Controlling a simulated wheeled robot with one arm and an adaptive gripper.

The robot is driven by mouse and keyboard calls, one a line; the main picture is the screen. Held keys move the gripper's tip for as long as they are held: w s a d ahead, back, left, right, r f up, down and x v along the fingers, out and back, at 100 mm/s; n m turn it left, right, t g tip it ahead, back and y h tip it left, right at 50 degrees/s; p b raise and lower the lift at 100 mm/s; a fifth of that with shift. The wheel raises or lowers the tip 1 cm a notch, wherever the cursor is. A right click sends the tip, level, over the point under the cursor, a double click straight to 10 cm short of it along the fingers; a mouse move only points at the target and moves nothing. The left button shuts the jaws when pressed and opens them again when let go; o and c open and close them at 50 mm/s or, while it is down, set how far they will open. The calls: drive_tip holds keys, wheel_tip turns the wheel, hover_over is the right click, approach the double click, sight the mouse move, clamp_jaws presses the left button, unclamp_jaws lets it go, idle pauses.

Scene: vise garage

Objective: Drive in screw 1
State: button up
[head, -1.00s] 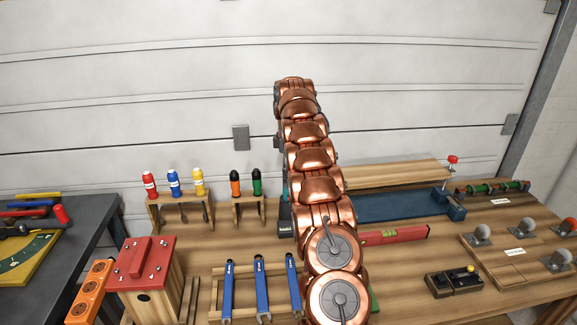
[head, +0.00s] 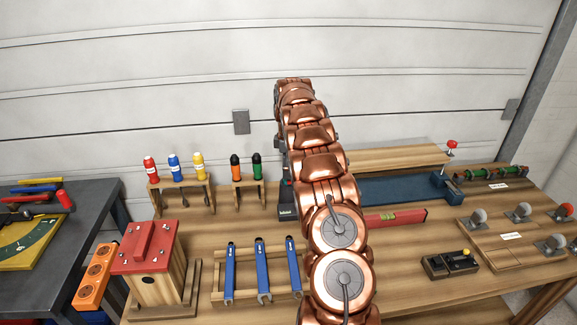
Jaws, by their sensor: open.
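My gripper does not show; my copper arm rises through the middle of the head view and hides what lies behind it. No screw can be clearly singled out as screw 1. A wooden birdhouse (head: 153,287) with a red roof (head: 150,245) stands at the front left, with small dots on the roof that may be screw heads. Screwdrivers with red (head: 150,168), blue (head: 174,166) and yellow (head: 199,166) handles stand in a wooden rack (head: 156,205). Orange (head: 235,167) and green (head: 257,166) handled tools stand in a second rack (head: 238,200).
Blue wrenches (head: 262,272) lie on a wooden holder in front. A red level (head: 398,217), a blue vise (head: 405,188), a black box with a yellow knob (head: 452,263) and casters (head: 518,211) fill the right. An orange socket strip (head: 94,276) hangs left. A dark table (head: 85,215) stands farther left.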

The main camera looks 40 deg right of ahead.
clamp_jaws()
drive_tip(key=c, duration=0.6)
unclamp_jaws()
drive_tip(key=c, duration=0.6)
drive_tip(key=shift+r+p, duration=1.15)
drive_tip(key=shift+r, duration=2.75)
drive_tip(key=shift+c, duration=0.2)
drive_tip(key=shift+r+p, duration=2.3)
drive_tip(key=shift+r, duration=1.4)
